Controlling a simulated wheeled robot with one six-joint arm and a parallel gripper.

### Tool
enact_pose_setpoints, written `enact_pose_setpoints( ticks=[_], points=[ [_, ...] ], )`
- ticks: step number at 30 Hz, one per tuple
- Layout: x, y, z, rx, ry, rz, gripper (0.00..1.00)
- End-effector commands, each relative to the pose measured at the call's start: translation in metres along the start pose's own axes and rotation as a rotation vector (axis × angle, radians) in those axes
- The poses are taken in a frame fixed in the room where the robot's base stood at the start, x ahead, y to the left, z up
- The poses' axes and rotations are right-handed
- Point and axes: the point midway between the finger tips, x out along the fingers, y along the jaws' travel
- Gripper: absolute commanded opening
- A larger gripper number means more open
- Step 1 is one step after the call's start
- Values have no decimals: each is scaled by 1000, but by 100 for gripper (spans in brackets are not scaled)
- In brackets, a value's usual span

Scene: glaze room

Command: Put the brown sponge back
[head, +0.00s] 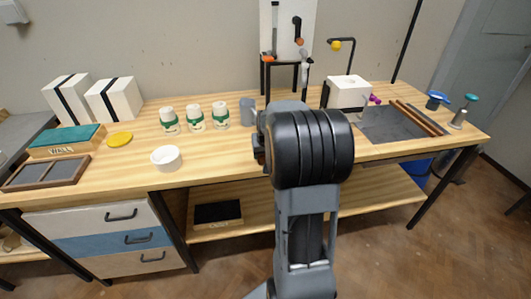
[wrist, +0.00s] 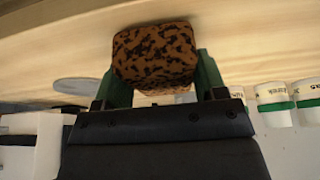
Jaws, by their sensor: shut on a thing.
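The brown sponge (wrist: 155,52), mottled with black spots, is between the two green fingers of my gripper (wrist: 160,84) in the wrist view. My gripper is shut on it. In the head view my dark arm stands in front of the middle of the wooden bench (head: 215,165) and hides most of the gripper. The sponge cannot be made out there.
Left of my arm are three green-banded jars (head: 195,117), a white bowl (head: 166,158), a yellow disc (head: 119,139), a green-topped block (head: 66,139) and a wooden tray (head: 46,173). A grey cup (head: 247,111) is close by. Right are a white block (head: 348,92) and a dark slab (head: 390,124).

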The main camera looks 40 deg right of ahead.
Motion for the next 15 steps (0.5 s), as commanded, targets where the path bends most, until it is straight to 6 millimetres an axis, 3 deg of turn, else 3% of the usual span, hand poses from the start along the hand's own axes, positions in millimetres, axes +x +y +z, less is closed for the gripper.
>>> enact_pose_setpoints(
  ticks=[8,9,15],
  points=[
    [3,0,1,0,0,0,43],
    [2,0,1,0,1,0,68],
    [2,0,1,0,0,0,87]
  ],
)
